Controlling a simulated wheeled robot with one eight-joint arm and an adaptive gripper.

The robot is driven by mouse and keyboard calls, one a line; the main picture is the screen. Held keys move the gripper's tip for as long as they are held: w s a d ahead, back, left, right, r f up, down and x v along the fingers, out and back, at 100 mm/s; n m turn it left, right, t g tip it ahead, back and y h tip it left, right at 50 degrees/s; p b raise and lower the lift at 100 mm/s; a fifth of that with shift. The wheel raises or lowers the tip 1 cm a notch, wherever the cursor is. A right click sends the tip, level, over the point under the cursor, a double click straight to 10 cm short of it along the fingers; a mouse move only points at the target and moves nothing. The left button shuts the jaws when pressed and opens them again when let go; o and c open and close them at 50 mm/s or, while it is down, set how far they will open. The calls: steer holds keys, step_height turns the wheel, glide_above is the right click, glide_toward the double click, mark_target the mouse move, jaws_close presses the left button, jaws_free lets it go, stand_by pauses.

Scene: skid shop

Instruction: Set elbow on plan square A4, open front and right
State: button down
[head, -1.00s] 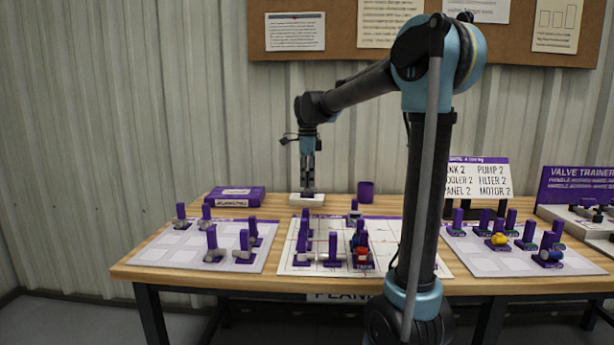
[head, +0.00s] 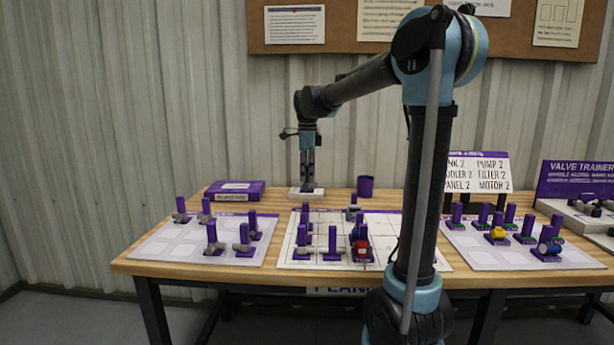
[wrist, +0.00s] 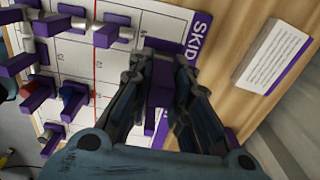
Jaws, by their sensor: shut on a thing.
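My gripper (head: 308,183) hangs over the back edge of the plan board (head: 385,232), left of the board's middle. In the wrist view my gripper (wrist: 160,85) is shut on the purple upright handle (wrist: 160,80) of a piece, which I take to be the elbow. The body of that piece is mostly hidden by the fingers and handle, so I cannot tell which way its open ends face. The plan board (wrist: 155,22) shows its grid, a red line and a purple title strip. I cannot read the square labels.
Several purple-handled pieces, one with a red part (head: 362,246), stand on the plan board. A left tray (head: 160,250) and a right tray (head: 480,255) hold more pieces.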

mark_target(307, 182)
steer(key=shift+f, duration=2.7)
steer(key=shift+f, duration=0.2)
steer(key=shift+f, duration=1.6)
steer(key=shift+f, duration=0.7)
steer(key=c, duration=1.4)
jaws_free()
steer(key=shift+r, duration=0.7)
steer(key=shift+r, duration=3.4)
steer(key=shift+s, duration=0.15)
